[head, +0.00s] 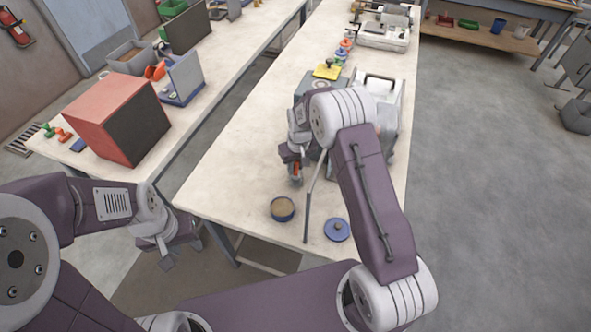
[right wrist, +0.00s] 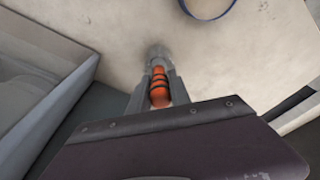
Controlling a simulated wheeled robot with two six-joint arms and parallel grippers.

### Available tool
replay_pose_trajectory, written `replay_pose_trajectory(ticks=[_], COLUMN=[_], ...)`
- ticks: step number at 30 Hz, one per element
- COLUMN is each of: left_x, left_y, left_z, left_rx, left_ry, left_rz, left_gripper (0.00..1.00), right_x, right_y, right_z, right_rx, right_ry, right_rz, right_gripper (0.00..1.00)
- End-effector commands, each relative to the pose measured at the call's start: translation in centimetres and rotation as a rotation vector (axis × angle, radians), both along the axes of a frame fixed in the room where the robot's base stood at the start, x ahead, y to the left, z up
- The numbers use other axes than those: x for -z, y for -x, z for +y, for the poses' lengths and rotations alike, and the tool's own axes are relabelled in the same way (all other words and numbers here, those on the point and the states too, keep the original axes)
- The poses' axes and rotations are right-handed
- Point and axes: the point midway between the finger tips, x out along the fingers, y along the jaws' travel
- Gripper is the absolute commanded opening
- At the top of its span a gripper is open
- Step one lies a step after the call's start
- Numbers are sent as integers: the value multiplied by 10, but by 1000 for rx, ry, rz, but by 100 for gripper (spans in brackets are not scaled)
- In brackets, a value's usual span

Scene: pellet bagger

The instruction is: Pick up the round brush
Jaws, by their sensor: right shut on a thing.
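The round brush has an orange handle with black rings (right wrist: 159,92) and a blurred grey end beyond it. My right gripper (right wrist: 157,88) is shut on the handle. In the head view, my right gripper (head: 296,168) is over the near part of the middle table, with a bit of the orange brush handle (head: 297,179) showing below it. The brush's grey end points at the tabletop; whether it touches is unclear. My left gripper (head: 180,252) hangs low off the table's near left corner, away from the brush; its jaw opening is unclear.
A round blue-rimmed tin with brown contents (head: 282,209) and a blue knobbed lid (head: 337,230) lie on the near tabletop (head: 235,195). A pale machine (head: 384,92) stands partly behind my right arm. A red box (head: 110,118) is on the left table.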

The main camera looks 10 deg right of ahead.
Motion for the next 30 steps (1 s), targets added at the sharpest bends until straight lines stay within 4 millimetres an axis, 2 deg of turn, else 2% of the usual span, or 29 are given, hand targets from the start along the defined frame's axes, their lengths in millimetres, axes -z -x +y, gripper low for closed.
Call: replay_pose_trajectory(ticks=[4, 12, 15, 19, 30], left_x=[4, 13, 14, 14, 14], left_y=[0, 0, 0, 0, 0], left_z=[0, 0, 0, 0, 0], left_rx=[0, 0, 0, 0, 0], left_ry=[0, 0, 0, 0, 0], left_rz=[0, 0, 0, 0, 0], left_gripper=[36, 36, 36, 36, 36], right_x=[-13, -77, -92, -100, -100], right_y=[-1, -1, -1, 0, 0], right_z=[0, 0, 0, 0, 0], right_rx=[0, 0, 0, 0, 0], right_ry=[0, 0, -1, 0, 0], right_rz=[-5, -6, -3, -1, 0], right_gripper=[0, 0, 0, 0, 0])
